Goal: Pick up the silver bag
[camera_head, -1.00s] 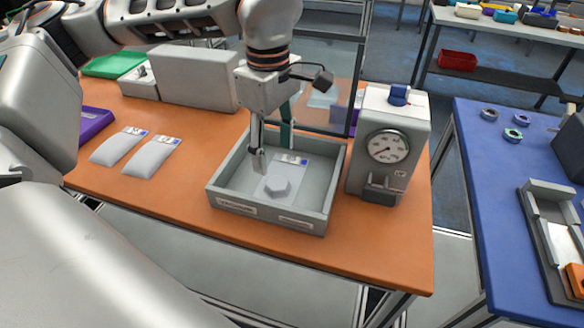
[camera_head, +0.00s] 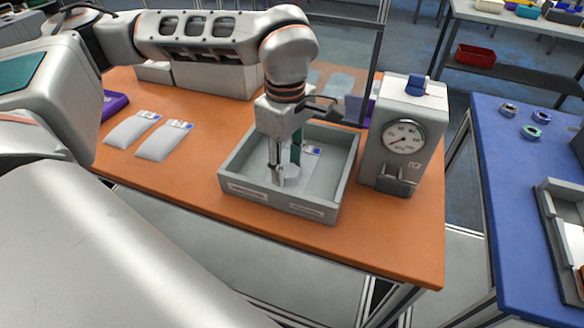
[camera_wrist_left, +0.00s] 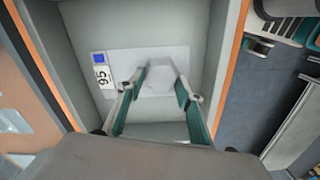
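A flat silver bag (camera_head: 291,181) with a six-sided bulge and a label lies in a grey tray (camera_head: 232,180) on the orange table. In the left wrist view the bag (camera_wrist_left: 178,58) lies on the tray floor, its label marked 95 at the left. My left gripper (camera_head: 286,168) points down into the tray over the bag. In the wrist view its fingers (camera_wrist_left: 159,80) are apart, on either side of the bulge; contact cannot be told. Two more silver bags (camera_head: 131,127) (camera_head: 163,141) lie side by side on the table at the left. My right gripper is not in view.
The tray walls stand close around my left gripper. A white dial device (camera_head: 402,135) stands just right of the tray. A purple item (camera_head: 114,104) and white boxes are behind the loose bags. A blue table (camera_head: 500,200) is at the right.

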